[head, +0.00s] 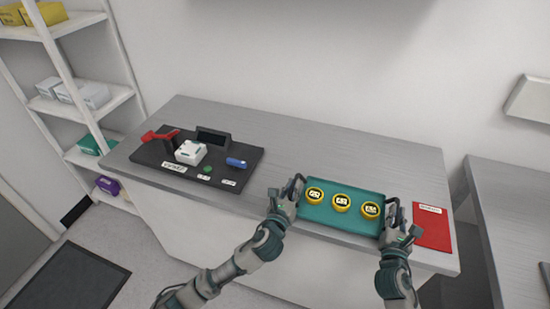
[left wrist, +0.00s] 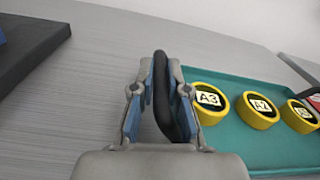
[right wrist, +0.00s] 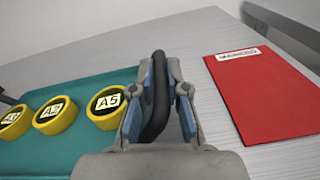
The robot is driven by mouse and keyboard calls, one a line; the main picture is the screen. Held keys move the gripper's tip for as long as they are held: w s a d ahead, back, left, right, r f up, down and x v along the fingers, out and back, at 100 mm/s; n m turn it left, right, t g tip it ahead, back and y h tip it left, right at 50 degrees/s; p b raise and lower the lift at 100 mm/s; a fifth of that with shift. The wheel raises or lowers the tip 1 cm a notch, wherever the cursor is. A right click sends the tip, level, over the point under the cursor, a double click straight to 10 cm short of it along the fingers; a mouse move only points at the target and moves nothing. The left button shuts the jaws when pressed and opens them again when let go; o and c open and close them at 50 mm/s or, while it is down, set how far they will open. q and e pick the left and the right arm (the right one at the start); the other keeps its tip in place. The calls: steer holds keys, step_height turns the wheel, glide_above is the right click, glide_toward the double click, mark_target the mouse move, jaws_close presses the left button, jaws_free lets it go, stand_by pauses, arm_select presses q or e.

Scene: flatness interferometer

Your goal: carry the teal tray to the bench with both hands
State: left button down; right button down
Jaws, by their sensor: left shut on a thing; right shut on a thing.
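The teal tray (head: 330,219) is at the front of the grey bench (head: 290,140), level, on or just above its top; I cannot tell which. Three yellow round pieces with labels stand in a row in it: a left one (head: 315,195), a middle one (head: 342,203) and a right one (head: 370,210). My left gripper (head: 291,190) is shut on the tray's black left handle (left wrist: 163,108). My right gripper (head: 397,226) is shut on its black right handle (right wrist: 157,95). The tray's far wall (left wrist: 260,75) shows in the left wrist view.
A red folder (head: 431,228) lies just right of my right gripper. Bare bench top lies behind the tray.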

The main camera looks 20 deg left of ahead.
arm_select(q)
steer(key=c, duration=1.2)
jaws_free()
steer(key=shift+f, duration=0.1)
arm_select(e)
steer(key=c, duration=1.2)
jaws_free()
steer(key=shift+d+f, duration=0.1)
steer(key=shift+d, duration=0.05)
arm_select(q)
steer(key=shift+d, duration=0.1)
steer(key=shift+s, duration=0.3)
arm_select(e)
steer(key=shift+s, duration=0.4)
arm_select(q)
steer(key=s, duration=1.1)
steer(key=shift+s+a, duration=0.2)
arm_select(e)
steer(key=s, duration=1.1)
steer(key=shift+s+a, duration=0.1)
steer(key=shift+a, duration=0.1)
steer(key=shift+f, duration=0.1)
